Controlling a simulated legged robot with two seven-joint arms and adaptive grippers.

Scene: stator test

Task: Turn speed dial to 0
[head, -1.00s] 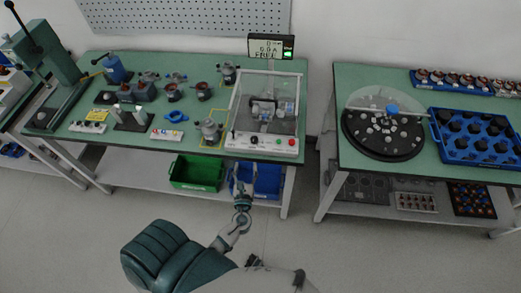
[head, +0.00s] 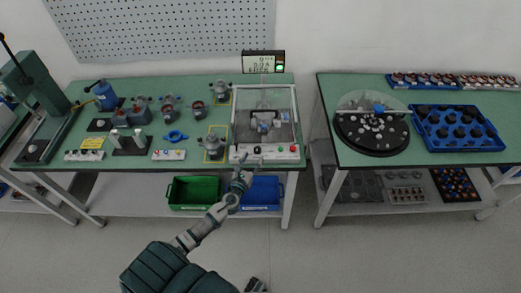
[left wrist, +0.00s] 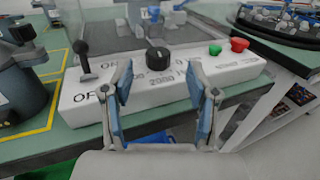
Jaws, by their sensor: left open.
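The speed dial (left wrist: 158,56) is a black knob on the white control panel (left wrist: 224,70) of the test station. In the left wrist view it stands just beyond and between my open fingertips, apart from them. Part of the panel's lettering is hidden by the fingers. A black toggle lever (left wrist: 85,58) stands left of the dial, and a green button (left wrist: 215,49) and red button (left wrist: 239,44) are to its right. My left gripper (left wrist: 162,88) is open and empty; in the head view it is at the panel's front (head: 245,174).
A clear cover (head: 265,102) stands behind the panel, with a display (head: 263,62) above. A motor part (head: 214,146) is left of the panel. Green (head: 193,191) and blue (head: 262,192) bins sit on the shelf below. A gap separates the two tables.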

